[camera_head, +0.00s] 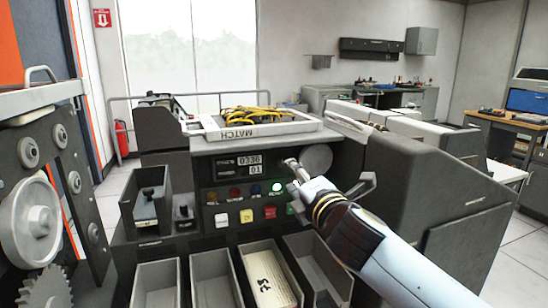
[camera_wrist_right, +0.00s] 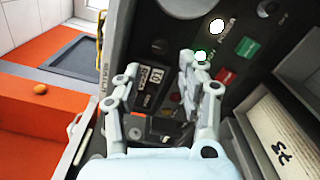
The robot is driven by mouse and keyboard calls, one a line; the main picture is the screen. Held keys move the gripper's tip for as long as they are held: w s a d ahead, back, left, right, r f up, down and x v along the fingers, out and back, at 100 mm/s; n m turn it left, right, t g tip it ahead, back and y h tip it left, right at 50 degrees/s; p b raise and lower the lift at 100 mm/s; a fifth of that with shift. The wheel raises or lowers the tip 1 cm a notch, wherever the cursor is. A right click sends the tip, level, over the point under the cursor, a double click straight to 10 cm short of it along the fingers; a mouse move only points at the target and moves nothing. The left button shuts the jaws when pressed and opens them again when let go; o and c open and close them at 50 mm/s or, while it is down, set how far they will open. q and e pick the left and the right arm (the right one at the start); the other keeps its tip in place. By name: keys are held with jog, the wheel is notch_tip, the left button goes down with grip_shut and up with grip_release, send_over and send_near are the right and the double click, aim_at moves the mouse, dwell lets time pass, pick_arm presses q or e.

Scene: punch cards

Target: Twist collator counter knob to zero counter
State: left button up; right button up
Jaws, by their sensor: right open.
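The collator (camera_head: 240,200) stands ahead of me with a dark front panel. Its counter (camera_head: 249,164) shows 0336 above 01; it also shows, turned over, in the right wrist view (camera_wrist_right: 152,78). A small dark round knob (camera_wrist_right: 160,47) sits beside the counter in the wrist view; I cannot make it out in the head view, where my gripper covers that area. My right gripper (camera_head: 328,176) is open and empty in front of the panel's right part. In the wrist view its fingers (camera_wrist_right: 160,77) are spread on either side of the counter. My left gripper is not in view.
Below the counter is a row of lamps and buttons, including a red button (camera_head: 270,213). Open bins line the lower front; one holds cards (camera_head: 272,276). A large grey disc (camera_head: 316,158) is close beyond the gripper. A machine with a white wheel (camera_head: 33,222) stands left.

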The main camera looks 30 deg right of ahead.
aim_at(282, 164)
jog(key=shift+x, duration=4.1)
grip_shut()
